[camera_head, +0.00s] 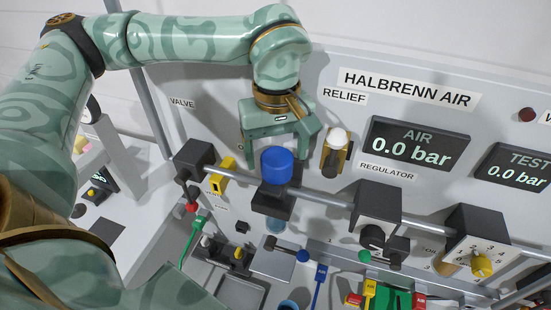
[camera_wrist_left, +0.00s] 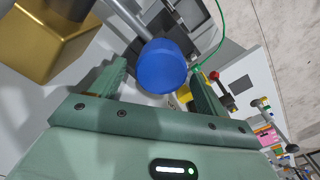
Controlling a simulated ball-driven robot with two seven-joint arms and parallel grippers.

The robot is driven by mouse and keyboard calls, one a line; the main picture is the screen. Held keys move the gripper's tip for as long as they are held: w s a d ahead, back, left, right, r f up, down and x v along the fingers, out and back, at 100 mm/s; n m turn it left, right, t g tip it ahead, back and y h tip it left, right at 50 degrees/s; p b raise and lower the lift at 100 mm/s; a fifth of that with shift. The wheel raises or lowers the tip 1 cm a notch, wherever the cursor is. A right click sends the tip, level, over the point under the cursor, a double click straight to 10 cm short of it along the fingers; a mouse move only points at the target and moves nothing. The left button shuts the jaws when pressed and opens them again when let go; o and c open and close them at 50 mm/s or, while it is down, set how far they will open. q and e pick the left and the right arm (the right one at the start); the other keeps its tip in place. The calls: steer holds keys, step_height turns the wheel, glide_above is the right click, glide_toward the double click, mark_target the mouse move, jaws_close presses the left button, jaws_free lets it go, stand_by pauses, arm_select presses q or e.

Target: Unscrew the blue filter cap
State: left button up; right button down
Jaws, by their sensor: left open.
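The blue filter cap (camera_head: 277,167) sits upright on the black filter body (camera_head: 272,203), which is mounted on the grey pipe of the panel. A clear pale-blue bowl (camera_head: 275,226) shows below the body. My left gripper (camera_head: 278,150) is open and empty, just behind and above the cap in the head view, its fingers pointing down. In the left wrist view the cap (camera_wrist_left: 162,66) lies between and slightly beyond the two finger tips, with a visible gap to each finger. My right gripper is in neither view.
The relief valve (camera_head: 337,145) with its white knob stands close right of the left gripper. A yellow valve handle (camera_head: 221,177) is close left of the cap. The black regulator (camera_head: 378,209) and a selector with a yellow knob (camera_head: 480,265) sit farther right along the pipe.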

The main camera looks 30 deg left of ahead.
arm_select(q)
steer(key=shift+w+r+m+p, duration=0.15)
steer(key=shift+w+m+p, duration=0.1)
steer(key=shift+m+p, duration=0.5)
steer(key=shift+m, duration=0.85)
steer(key=shift+d+m+p, duration=0.1)
steer(key=shift+m+p, duration=0.9)
steer(key=shift+p, duration=0.05)
steer(key=shift+m+p, duration=0.35)
steer(key=shift+m, duration=0.45)
steer(key=shift+f, duration=0.2)
steer(key=c, duration=1.2)
steer(key=shift+s+f+n+b, duration=0.1)
steer(key=shift+n+b, duration=0.55)
steer(key=shift+n, duration=1.25)
